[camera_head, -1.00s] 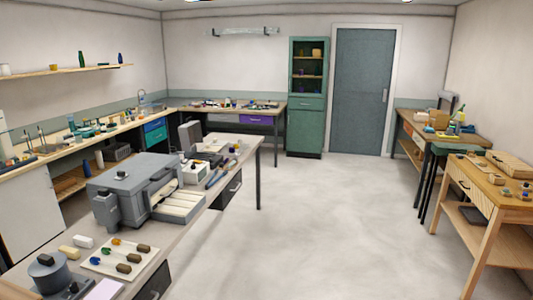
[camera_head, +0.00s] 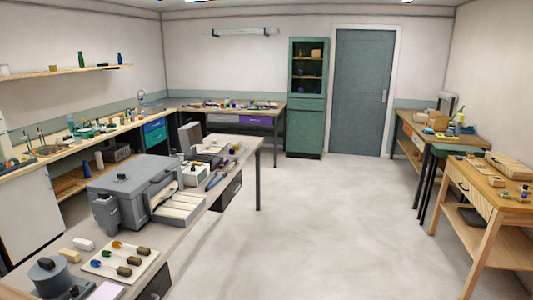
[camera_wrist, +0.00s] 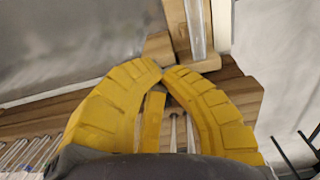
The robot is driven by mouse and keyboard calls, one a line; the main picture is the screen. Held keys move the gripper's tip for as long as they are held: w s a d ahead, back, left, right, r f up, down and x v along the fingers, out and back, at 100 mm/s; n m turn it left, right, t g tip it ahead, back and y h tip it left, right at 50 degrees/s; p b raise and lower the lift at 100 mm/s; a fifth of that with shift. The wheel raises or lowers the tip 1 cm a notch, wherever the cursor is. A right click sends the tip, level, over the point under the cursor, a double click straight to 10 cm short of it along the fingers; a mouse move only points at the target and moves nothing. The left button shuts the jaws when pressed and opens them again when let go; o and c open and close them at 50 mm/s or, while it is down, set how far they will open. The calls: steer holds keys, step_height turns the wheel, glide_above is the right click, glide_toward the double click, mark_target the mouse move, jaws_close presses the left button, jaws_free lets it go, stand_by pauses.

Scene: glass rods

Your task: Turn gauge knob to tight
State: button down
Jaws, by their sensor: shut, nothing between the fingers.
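My gripper (camera_wrist: 165,72) shows only in the wrist view. Its yellow ribbed fingers are shut with the tips together and nothing between them. They are above a brown wooden surface (camera_wrist: 45,118). I cannot make out a gauge knob for certain in either view. In the head view, a grey machine (camera_head: 130,172) with a small black knob (camera_head: 121,177) on top stands on the near bench. A grey round device (camera_head: 48,275) with a dark top knob (camera_head: 46,263) stands at the bench's front left. I cannot tell whether either is the gauge.
In the wrist view, clear glass rods (camera_wrist: 25,152) lie at lower left and a clear rod (camera_wrist: 196,30) lies in a wooden holder at the top. In the head view, a white board (camera_head: 118,262) carries several small pieces. The floor (camera_head: 320,220) right of the bench is clear.

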steer(key=shift+s+d+f, duration=0.1)
steer(key=shift+d+f, duration=0.1)
steer(key=shift+d, duration=0.55)
steer(key=shift+s, duration=0.4)
step_height(320, 180, up, 6)
steer(key=shift+d+r, duration=0.15)
stand_by(0.7)
steer(key=c, duration=2)
jaws_free()
